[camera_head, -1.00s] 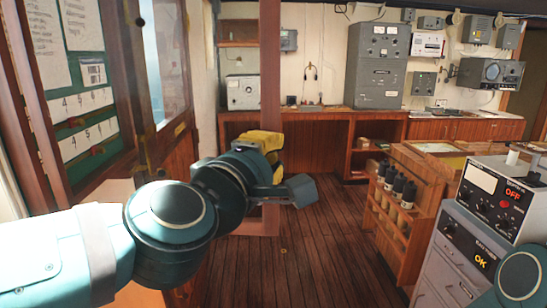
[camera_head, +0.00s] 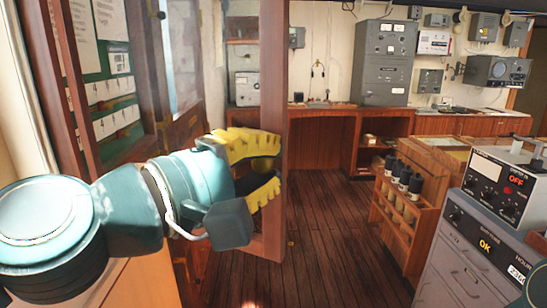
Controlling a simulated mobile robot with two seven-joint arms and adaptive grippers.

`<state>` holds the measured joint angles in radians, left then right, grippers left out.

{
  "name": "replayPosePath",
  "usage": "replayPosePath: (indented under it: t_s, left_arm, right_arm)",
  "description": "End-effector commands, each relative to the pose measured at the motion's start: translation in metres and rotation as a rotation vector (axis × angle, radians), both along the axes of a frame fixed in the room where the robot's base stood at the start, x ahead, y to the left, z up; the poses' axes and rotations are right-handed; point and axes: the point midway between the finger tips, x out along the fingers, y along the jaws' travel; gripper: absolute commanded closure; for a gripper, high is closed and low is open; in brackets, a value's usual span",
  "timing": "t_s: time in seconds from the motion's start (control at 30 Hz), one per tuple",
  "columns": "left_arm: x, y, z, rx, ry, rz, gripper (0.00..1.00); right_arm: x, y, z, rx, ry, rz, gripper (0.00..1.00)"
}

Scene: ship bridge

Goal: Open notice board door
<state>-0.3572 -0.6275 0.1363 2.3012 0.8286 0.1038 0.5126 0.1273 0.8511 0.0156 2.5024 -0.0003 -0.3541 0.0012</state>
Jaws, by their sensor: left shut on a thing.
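The notice board (camera_head: 92,57) is at the upper left, green with white papers and number cards. Its wood-framed door stands open, swung out from the board; the door's outer upright (camera_head: 273,70) shows as a tall brown post left of centre. My left gripper (camera_head: 272,168) comes in from the left, its yellow fingers one above the other at this upright. It is shut on the door, around a small rounded part like a knob, partly hidden between the fingers. My right gripper is out of view.
A wooden rack with dark bottles (camera_head: 403,180) and a grey cabinet with a control box (camera_head: 498,185) stand on the right. A wooden counter with grey equipment (camera_head: 384,62) lines the back wall. The plank floor (camera_head: 325,225) in the middle is clear.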

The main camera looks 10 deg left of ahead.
Motion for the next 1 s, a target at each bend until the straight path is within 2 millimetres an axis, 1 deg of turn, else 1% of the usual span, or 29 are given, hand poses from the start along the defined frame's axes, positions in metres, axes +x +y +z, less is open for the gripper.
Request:
replayPosePath:
  t_s: [0.17, 0.5, 0.53, 0.57, 0.6, 0.63, 0.87, 1.0]
  left_arm:
    - [-0.0068, 0.0017, 0.0003, 0.0, -0.001, -0.019, 1.0]
    - [-0.0073, 0.0017, 0.0003, 0.001, -0.001, -0.021, 1.0]
    - [-0.0072, 0.0017, 0.0003, 0.001, -0.001, -0.021, 0.77]
    - [-0.0072, 0.0017, 0.0003, 0.001, -0.001, -0.021, 0.66]
    - [-0.0072, 0.0017, 0.0003, 0.001, -0.001, -0.021, 0.52]
    - [-0.0072, 0.0017, 0.0003, 0.001, -0.001, -0.021, 0.46]
    - [-0.007, 0.0018, 0.0002, 0.001, -0.001, -0.021, 0.46]
    - [-0.0067, 0.0025, 0.0041, 0.0, -0.001, -0.018, 0.46]
  right_arm:
    - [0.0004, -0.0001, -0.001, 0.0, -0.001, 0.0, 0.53]
    - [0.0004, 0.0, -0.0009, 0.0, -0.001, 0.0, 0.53]
    - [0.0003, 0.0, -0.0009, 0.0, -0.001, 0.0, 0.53]
    - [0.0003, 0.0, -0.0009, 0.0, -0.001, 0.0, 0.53]
    - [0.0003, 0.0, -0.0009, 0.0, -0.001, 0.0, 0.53]
    - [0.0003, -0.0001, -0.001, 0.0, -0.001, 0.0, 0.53]
    - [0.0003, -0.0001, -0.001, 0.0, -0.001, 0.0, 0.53]
    - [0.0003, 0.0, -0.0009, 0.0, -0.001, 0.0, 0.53]
